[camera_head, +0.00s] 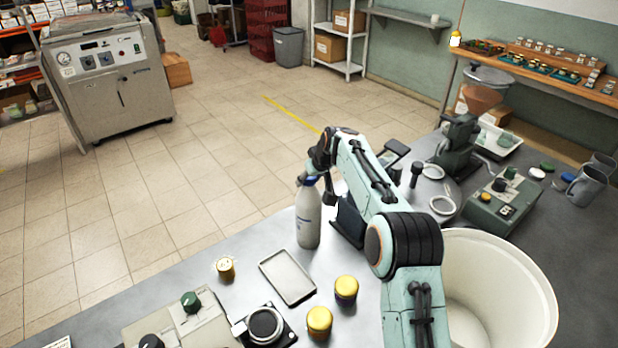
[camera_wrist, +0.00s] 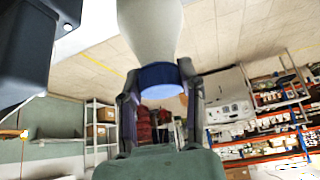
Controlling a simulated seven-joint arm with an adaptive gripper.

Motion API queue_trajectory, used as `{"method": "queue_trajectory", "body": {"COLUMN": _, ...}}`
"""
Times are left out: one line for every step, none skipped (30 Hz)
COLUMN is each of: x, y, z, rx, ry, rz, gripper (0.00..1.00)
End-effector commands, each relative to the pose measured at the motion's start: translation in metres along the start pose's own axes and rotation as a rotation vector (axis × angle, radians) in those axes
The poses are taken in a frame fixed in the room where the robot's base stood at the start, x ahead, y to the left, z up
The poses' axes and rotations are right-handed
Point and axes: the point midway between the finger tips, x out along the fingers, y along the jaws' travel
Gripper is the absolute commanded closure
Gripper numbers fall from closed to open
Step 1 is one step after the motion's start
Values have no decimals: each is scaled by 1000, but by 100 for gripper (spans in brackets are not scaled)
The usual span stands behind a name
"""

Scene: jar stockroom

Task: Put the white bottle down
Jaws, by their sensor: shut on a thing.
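The white bottle (camera_head: 308,222) stands upright near the far edge of the grey table, left of my arm. Its blue cap (camera_head: 309,181) is at the top. My gripper (camera_head: 311,176) is at the cap end, mostly hidden behind my arm. In the wrist view, my gripper (camera_wrist: 158,88) has one finger on each side of the blue cap (camera_wrist: 160,77), and the white bottle (camera_wrist: 150,30) extends beyond it. It is shut on the bottle. The bottle's base is at or very near the table top; I cannot tell whether it touches.
A dark box-shaped thing (camera_head: 347,222) is close right of the bottle. A large white tub (camera_head: 535,290) is at right. Bare table lies between the bottle and the tray.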

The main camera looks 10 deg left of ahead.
Motion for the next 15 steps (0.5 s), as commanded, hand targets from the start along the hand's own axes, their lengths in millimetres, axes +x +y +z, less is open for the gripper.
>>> {"method": "queue_trajectory", "body": {"x": -2, "y": 0, "z": -2, "rx": -1, "ry": 6, "rz": 2, "gripper": 100}}
{"method": "queue_trajectory", "body": {"x": -2, "y": 0, "z": -2, "rx": -1, "ry": 6, "rz": 2, "gripper": 100}}
{"method": "queue_trajectory", "body": {"x": -2, "y": 0, "z": -2, "rx": -1, "ry": 6, "rz": 2, "gripper": 100}}
{"method": "queue_trajectory", "body": {"x": -2, "y": 0, "z": -2, "rx": -1, "ry": 6, "rz": 2, "gripper": 100}}
{"method": "queue_trajectory", "body": {"x": -2, "y": 0, "z": -2, "rx": -1, "ry": 6, "rz": 2, "gripper": 100}}
{"method": "queue_trajectory", "body": {"x": -2, "y": 0, "z": -2, "rx": -1, "ry": 6, "rz": 2, "gripper": 100}}
{"method": "queue_trajectory", "body": {"x": -1, "y": 0, "z": -2, "rx": -1, "ry": 6, "rz": 2, "gripper": 100}}
{"method": "queue_trajectory", "body": {"x": 0, "y": 0, "z": -1, "rx": -1, "ry": 6, "rz": 2, "gripper": 100}}
{"method": "queue_trajectory", "body": {"x": 1, "y": 0, "z": 0, "rx": -1, "ry": 6, "rz": 1, "gripper": 100}}
{"method": "queue_trajectory", "body": {"x": 2, "y": 0, "z": 1, "rx": 0, "ry": 2, "rz": 0, "gripper": 57}}
{"method": "queue_trajectory", "body": {"x": 2, "y": 0, "z": 1, "rx": 0, "ry": 2, "rz": 0, "gripper": 47}}
{"method": "queue_trajectory", "body": {"x": 2, "y": 0, "z": 1, "rx": 0, "ry": 2, "rz": 0, "gripper": 37}}
{"method": "queue_trajectory", "body": {"x": 2, "y": 0, "z": 1, "rx": 0, "ry": 2, "rz": 0, "gripper": 37}}
{"method": "queue_trajectory", "body": {"x": 2, "y": 0, "z": 1, "rx": 0, "ry": 2, "rz": 0, "gripper": 37}}
{"method": "queue_trajectory", "body": {"x": 2, "y": 0, "z": 1, "rx": 0, "ry": 2, "rz": 0, "gripper": 37}}
